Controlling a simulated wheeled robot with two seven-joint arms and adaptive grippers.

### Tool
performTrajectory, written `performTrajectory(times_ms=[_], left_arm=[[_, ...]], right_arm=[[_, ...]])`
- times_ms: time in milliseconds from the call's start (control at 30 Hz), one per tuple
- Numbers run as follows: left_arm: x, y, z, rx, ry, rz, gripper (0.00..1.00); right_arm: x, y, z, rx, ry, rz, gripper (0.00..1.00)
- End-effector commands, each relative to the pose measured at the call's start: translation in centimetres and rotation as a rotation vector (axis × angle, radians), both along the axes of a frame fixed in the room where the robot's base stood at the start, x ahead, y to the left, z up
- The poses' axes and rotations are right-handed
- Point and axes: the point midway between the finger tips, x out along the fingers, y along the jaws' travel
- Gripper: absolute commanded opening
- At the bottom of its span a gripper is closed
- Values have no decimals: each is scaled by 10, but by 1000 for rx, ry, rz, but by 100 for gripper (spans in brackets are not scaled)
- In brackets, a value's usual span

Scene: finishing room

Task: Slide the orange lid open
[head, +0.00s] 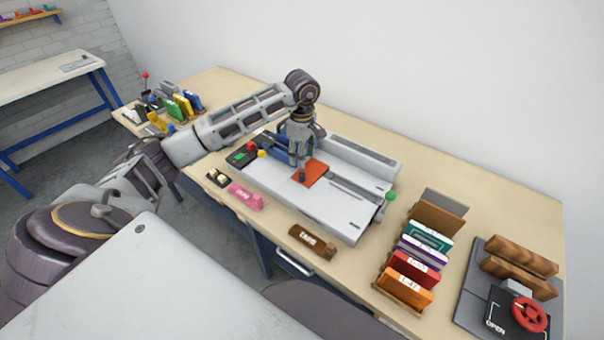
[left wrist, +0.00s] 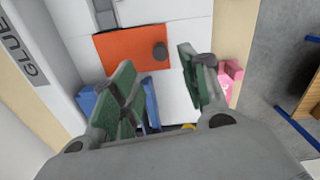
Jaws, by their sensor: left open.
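The orange lid (head: 315,174) is a flat plate with a dark round knob (head: 302,177), lying on the grey machine (head: 330,215) on the table. My left gripper (head: 298,162) points down at the lid's left end in the head view. In the left wrist view the lid (left wrist: 125,50) lies ahead of the fingertips, and the knob (left wrist: 160,51) is near its right edge. The left gripper (left wrist: 157,72) is open with nothing between its green-padded fingers, and the knob is just beyond the fingertips. I cannot tell whether a finger touches the lid. My right gripper is not in view.
A pink block (head: 245,196) and a brown block (head: 313,241) lie along the table's front. A rack of coloured pieces (head: 412,268) and a grey stand with a red wheel (head: 529,314) are at the right. Bare table (head: 480,205) shows behind them.

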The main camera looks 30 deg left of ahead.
Motion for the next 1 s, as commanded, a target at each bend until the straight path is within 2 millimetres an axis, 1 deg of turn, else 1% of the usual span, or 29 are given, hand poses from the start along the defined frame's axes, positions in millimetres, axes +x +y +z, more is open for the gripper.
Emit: performTrajectory(times_ms=[33,600,800,1000], left_arm=[[-1,0,-6,0,4,0,44],[-1,-1,-75,0,2,-1,44],[0,0,-89,0,1,-1,44],[0,0,-92,1,0,-1,44]], right_arm=[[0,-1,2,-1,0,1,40],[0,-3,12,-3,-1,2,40],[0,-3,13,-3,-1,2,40],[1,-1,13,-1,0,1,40]])
